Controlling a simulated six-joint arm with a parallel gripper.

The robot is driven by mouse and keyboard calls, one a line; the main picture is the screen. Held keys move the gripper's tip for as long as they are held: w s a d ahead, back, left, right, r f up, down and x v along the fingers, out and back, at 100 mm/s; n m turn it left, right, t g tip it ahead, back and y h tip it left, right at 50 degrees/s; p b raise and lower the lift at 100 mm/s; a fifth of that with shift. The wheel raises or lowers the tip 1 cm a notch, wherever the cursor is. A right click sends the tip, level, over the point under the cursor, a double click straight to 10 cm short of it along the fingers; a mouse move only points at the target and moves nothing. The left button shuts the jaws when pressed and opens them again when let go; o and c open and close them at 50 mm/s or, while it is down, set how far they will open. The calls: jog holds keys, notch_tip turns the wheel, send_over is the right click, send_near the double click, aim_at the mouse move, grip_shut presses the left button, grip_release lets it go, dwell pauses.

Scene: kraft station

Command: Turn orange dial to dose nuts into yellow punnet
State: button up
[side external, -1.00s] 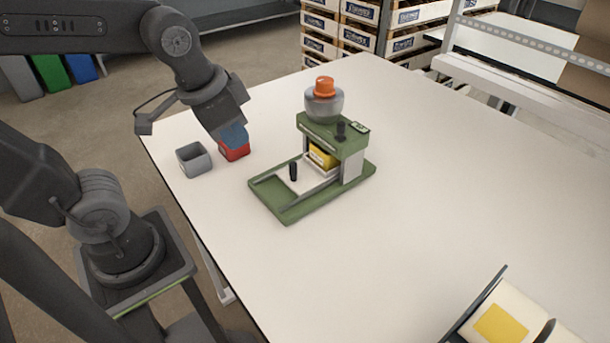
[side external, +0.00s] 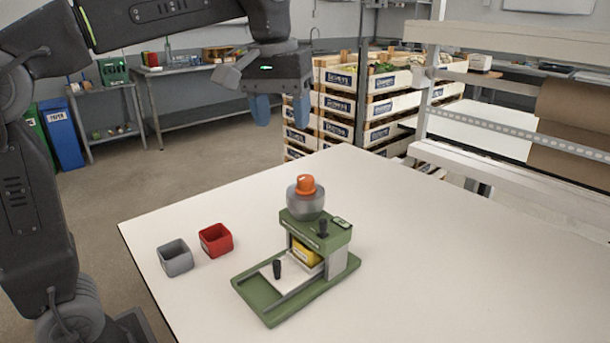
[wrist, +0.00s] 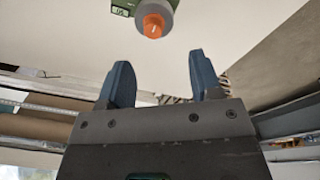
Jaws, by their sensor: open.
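A grey punnet (side external: 175,258) and a red punnet (side external: 216,240) stand left of the machine. A black-handled slide (side external: 277,270) lies on its green base. Stacked crates (side external: 340,100) stand behind the table. The table right of the machine is clear.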

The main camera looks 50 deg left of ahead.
jog(key=n+g, duration=0.1)
jog(key=n, duration=0.1)
send_near(305, 178)
notch_tip(305, 178, down, 9)
jog(key=shift+w+f, duration=0.15)
dwell(0.6)
jog(key=c, duration=0.9)
jog(key=shift+c, duration=0.2)
jog(key=shift+m, duration=0.4)
